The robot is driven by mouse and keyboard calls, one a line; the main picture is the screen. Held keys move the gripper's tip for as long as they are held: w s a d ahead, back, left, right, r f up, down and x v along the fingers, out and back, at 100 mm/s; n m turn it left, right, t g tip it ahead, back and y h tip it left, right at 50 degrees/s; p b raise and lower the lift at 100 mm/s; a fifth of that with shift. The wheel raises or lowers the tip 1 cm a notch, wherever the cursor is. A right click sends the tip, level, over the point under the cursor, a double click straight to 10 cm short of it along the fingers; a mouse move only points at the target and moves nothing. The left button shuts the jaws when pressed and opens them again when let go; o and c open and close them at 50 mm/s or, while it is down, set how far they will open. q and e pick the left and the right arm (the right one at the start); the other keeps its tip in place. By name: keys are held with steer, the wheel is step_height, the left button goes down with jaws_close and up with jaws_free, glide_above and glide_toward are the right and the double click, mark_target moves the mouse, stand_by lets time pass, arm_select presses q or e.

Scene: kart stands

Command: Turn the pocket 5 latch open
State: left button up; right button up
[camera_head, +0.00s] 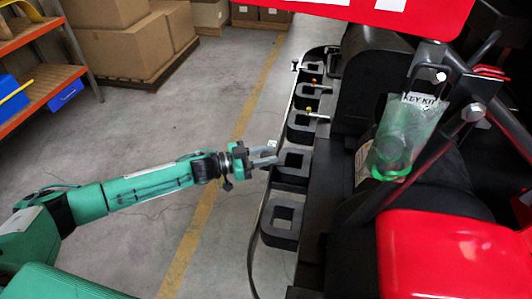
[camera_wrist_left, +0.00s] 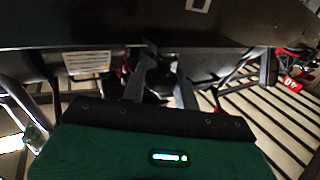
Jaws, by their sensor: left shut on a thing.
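A row of dark square pockets runs along the kart stand's side rail in the head view, with one pocket (camera_head: 293,160) beside my left gripper and another pocket (camera_head: 283,222) nearer to me. No pocket number can be read. My left gripper (camera_head: 268,155) reaches the rail from the left and is shut on a small latch at the outer side of the row. The latch is mostly hidden by the fingers. In the left wrist view the two fingers (camera_wrist_left: 163,88) stand on either side of a dark part under a dark edge. My right gripper is not in view.
The farther pockets hold small metal pieces with yellow knobs (camera_head: 311,83). A clear bag marked KEY KIT (camera_head: 398,138) hangs at the right by a red body panel (camera_head: 440,250). Bare floor lies left of the rail; cardboard boxes (camera_head: 125,45) and an orange shelf (camera_head: 35,85) stand behind.

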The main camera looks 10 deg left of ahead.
arm_select(q)
steer(key=n+t+y+p, duration=0.1)
steer(key=n+t, duration=0.1)
steer(key=shift+s+d+t+y, duration=0.1)
steer(key=shift+t+y, duration=0.2)
steer(key=shift+y, duration=0.1)
steer(key=shift+n+t+y+p, duration=0.55)
steer(key=shift+n+t+y, duration=0.65)
steer(key=n+t+y, duration=0.2)
steer(key=y, duration=0.1)
steer(key=shift+p, duration=0.3)
steer(key=shift+n+t+y, duration=0.7)
steer(key=shift+n+y, duration=0.4)
steer(key=shift+y, duration=0.4)
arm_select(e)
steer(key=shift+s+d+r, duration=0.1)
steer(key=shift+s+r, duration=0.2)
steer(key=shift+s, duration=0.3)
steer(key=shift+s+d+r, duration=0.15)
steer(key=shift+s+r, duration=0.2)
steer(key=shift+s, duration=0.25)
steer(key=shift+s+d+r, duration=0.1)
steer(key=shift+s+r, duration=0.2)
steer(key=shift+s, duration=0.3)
arm_select(q)
steer(key=shift+r+n+y, duration=0.1)
steer(key=shift+n+y, duration=0.3)
steer(key=shift+y, duration=0.2)
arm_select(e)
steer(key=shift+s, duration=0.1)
